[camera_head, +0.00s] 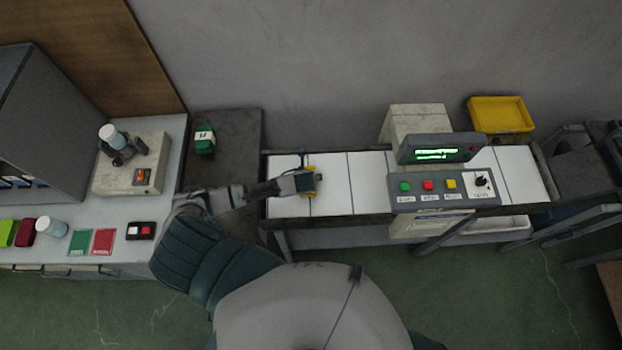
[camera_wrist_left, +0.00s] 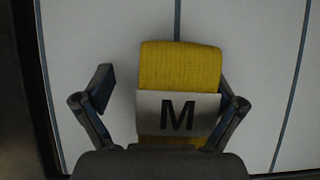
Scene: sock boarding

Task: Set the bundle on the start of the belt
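The bundle is a yellow ribbed sock roll with a white band marked M. In the left wrist view the bundle (camera_wrist_left: 181,66) lies on the white belt surface (camera_wrist_left: 95,30) between my left gripper's fingers (camera_wrist_left: 165,82). The left finger stands clear of it; the right finger is close against its side. In the head view my left gripper (camera_head: 304,182) is over the left end of the belt (camera_head: 330,196), and only a little of the yellow bundle (camera_head: 313,170) shows beside it. My left gripper is open. My right gripper is not in view.
A control panel (camera_head: 443,190) with coloured buttons and a green display (camera_head: 436,154) stand by the belt's middle. A green bundle marked M (camera_head: 204,142) sits on a dark table left of the belt. A yellow bin (camera_head: 500,115) is at the back right. The belt right of my gripper is clear.

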